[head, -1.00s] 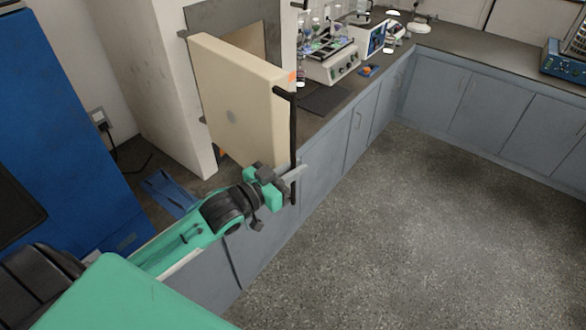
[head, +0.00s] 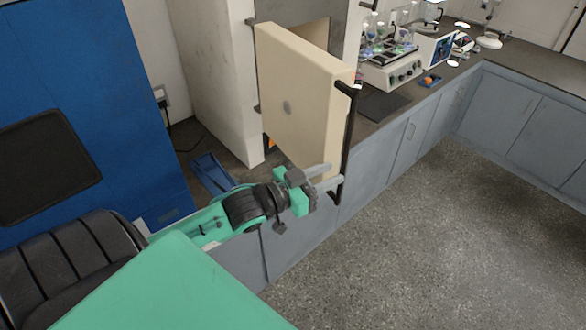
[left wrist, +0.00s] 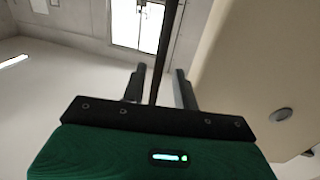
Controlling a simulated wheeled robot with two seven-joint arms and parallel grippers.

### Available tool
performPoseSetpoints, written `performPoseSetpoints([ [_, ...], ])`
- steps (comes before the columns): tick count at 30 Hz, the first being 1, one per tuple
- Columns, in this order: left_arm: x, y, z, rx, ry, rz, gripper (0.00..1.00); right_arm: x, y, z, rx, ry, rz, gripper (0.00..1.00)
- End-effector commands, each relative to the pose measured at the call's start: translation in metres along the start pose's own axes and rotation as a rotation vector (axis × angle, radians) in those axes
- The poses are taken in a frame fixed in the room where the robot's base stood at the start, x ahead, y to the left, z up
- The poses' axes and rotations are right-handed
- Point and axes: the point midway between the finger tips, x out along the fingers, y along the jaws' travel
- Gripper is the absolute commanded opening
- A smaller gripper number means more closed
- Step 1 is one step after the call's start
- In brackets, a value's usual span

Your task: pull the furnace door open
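The furnace door (head: 305,105), a thick cream slab, stands swung wide open, with part of the furnace opening (head: 318,38) visible behind it. Its black upright bar handle (head: 348,125) runs along the door's free edge. My left gripper (head: 335,174) is at the lower part of the handle, its two grey fingers spread apart. In the left wrist view the handle (left wrist: 164,45) runs between the fingers (left wrist: 160,80) with gaps on both sides, and the door (left wrist: 250,70) fills the right. Whether a finger touches the bar is unclear in the head view. My right gripper is not in view.
A blue cabinet (head: 130,60) stands at the left, with a blue object (head: 212,173) beside the furnace. The dark counter (head: 385,105) behind carries a shaker with flasks (head: 390,68) and other instruments. The speckled floor (head: 440,220) at the right is clear.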

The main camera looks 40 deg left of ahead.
Motion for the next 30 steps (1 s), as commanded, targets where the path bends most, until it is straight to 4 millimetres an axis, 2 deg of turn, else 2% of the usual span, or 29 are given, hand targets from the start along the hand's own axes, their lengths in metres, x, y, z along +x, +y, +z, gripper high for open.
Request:
performPoseSetpoints([
  [6,-0.030,0.001,0.003,-0.001,-0.002,0.001,0.30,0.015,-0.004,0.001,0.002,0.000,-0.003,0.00],
  [18,-0.075,0.001,0.003,-0.001,-0.003,0.001,0.30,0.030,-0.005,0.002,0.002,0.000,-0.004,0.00],
  [24,-0.088,0.000,0.001,0.000,-0.002,0.001,0.30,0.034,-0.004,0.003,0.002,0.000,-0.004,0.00],
  [30,-0.093,0.001,0.000,0.000,0.000,0.002,0.30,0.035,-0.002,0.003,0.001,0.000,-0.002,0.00],
])
